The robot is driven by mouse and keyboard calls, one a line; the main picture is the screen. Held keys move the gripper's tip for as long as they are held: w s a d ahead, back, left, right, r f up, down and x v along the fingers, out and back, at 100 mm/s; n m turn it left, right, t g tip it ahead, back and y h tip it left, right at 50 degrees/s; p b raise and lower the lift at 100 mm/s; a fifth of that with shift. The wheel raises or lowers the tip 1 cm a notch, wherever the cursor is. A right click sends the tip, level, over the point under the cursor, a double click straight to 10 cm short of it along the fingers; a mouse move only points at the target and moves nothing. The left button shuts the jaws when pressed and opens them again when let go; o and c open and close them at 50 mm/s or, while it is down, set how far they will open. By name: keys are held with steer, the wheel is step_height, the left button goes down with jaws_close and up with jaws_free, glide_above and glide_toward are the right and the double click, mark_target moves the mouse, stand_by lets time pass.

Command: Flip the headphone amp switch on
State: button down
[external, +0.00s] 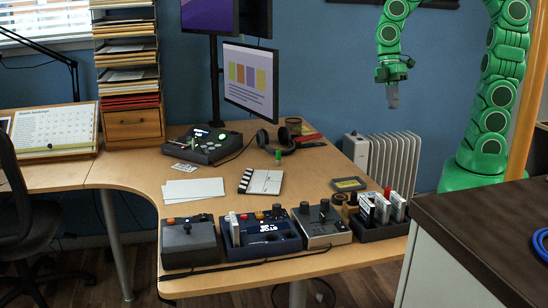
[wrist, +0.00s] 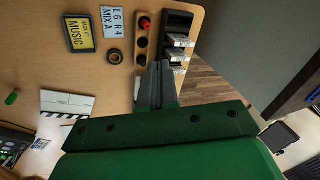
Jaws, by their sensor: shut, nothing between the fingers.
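No headphone amp can be told for certain. The likeliest is a grey box with dark knobs (external: 322,226) near the desk's front edge in the external view, right of a dark blue console (external: 262,236). Its switch is too small to make out. My gripper (external: 393,102) hangs fingers down in the air, above and behind the desk's right side in the picture, apart from everything. In the wrist view my gripper (wrist: 158,72) is shut and empty, over the desk, with the grey box not recognisable there.
A black rack with white modules (external: 380,218) stands at the front right; headphones (external: 278,141) lie farther back. A clapperboard (wrist: 67,103) lies on the desk. A dark-topped cabinet (external: 490,225) stands at right.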

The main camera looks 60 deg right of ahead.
steer(key=w+a+f+n+g+y, duration=0.1)
steer(key=w+a+f+n, duration=0.2)
steer(key=a, duration=0.4)
steer(key=w+a+f+n+g+y, duration=0.1)
steer(key=w+a+f+n, duration=0.2)
steer(key=a+f+n, duration=0.3)
steer(key=w+a+f+n, duration=0.3)
steer(key=a+f+n, duration=0.2)
steer(key=a, duration=0.5)
steer(key=shift+w+f+g+y, duration=0.2)
steer(key=shift+w+g+y, duration=0.1)
steer(key=shift+g+y, duration=0.1)
steer(key=shift+a, duration=0.1)
glide_above(341, 224)
steer(key=w+d, duration=0.1)
steer(key=d, duration=0.1)
steer(key=f, duration=0.7)
steer(key=shift+w+a+f, duration=0.15)
steer(key=shift+a+f, duration=0.05)
steer(key=shift+f, duration=0.1)
step_height(341, 224, down, 3)
steer(key=shift+w+r, duration=0.1)
steer(key=shift+w, duration=0.05)
steer(key=shift+d+f, duration=0.1)
steer(key=shift+f, duration=0.6)
